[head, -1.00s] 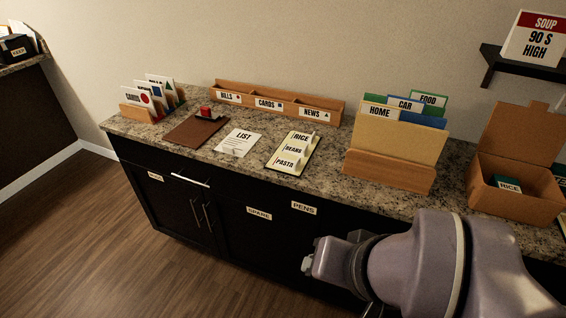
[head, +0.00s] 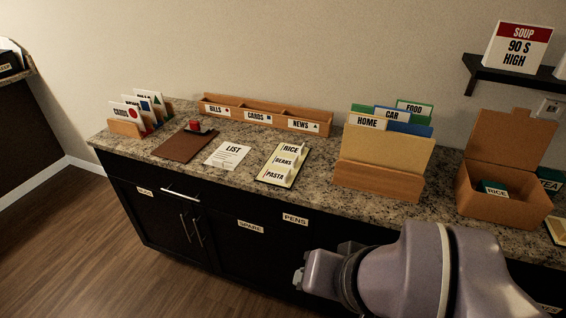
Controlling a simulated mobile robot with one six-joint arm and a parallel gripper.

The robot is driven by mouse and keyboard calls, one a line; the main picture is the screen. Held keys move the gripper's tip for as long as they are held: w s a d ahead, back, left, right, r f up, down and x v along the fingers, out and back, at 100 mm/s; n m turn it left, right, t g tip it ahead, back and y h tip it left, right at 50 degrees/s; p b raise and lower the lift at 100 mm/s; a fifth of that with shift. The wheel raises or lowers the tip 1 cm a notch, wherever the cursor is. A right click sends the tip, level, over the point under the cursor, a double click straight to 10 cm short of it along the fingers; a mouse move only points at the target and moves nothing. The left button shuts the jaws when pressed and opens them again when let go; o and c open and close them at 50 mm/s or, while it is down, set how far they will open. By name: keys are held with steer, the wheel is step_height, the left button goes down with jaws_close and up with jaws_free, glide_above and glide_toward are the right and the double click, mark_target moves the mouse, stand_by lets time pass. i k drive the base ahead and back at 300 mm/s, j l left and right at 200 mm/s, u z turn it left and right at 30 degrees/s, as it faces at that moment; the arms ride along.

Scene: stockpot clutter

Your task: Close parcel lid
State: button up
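The parcel is a brown cardboard box (head: 494,207) at the right end of the counter. Its lid (head: 508,137) stands up open at the back, leaning against the wall side. A dark green packet labelled RICE (head: 494,189) sits inside the box. My arm crosses the lower right of the head view, in front of the counter and below its top. The end of my arm, with part of my gripper (head: 299,278), is at the left tip, well left of the parcel. The fingers are too hidden to tell their state.
A wooden file holder (head: 378,181) with labelled folders stands left of the parcel. A green TEA packet (head: 549,180) is at its right. A black shelf (head: 500,78) with a SOUP sign (head: 518,47) hangs above. The list board (head: 283,165) lies farther left.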

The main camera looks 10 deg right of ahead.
mark_target(516, 140)
steer(key=z, duration=1.65)
steer(key=i+j+u, duration=0.3)
steer(key=i+j, duration=0.6)
steer(key=i+l, duration=0.1)
steer(key=l, duration=0.6)
steer(key=i, duration=0.05)
